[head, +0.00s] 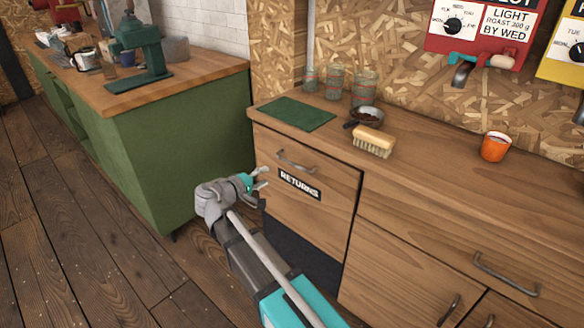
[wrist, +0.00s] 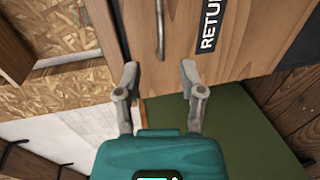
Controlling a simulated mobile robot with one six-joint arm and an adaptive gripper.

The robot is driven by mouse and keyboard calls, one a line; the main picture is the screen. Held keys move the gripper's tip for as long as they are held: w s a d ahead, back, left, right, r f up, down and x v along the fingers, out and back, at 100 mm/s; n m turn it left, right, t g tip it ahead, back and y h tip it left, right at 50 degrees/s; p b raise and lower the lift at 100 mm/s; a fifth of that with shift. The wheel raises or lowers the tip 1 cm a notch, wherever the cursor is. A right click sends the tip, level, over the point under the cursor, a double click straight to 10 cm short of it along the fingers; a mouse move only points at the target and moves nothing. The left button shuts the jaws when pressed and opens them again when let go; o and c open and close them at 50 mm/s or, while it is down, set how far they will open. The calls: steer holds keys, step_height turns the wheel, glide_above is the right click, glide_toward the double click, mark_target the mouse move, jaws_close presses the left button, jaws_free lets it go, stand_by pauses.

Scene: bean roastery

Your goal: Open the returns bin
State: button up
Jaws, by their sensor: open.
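The returns bin front (head: 322,215) is a wooden panel at the left end of the wooden counter, with a black RETURNS label (head: 299,184) and a grey bar handle (head: 296,163) near its top. It looks closed. In the wrist view the handle (wrist: 160,28) lies ahead, between the lines of my two fingers, with the label (wrist: 209,30) to its right. My gripper (head: 263,184) is open and empty, just left of the bin front and a little below the handle. Its fingertips (wrist: 158,76) look apart from the handle.
On the counter above stand a green mat (head: 296,114), a brush (head: 373,142), a small pan (head: 367,116), several glasses and an orange cup (head: 495,147). A green cabinet (head: 185,150) stands at the left. The wooden floor (head: 70,240) between is clear.

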mark_target(293, 165)
steer(key=shift+w+d, duration=0.15)
steer(key=b+x, duration=0.2)
steer(key=x, duration=1.1)
steer(key=shift+w+d+b, duration=0.1)
steer(key=shift+w+b, duration=0.1)
steer(key=shift+b, duration=0.2)
steer(key=shift+c, duration=0.3)
jaws_close()
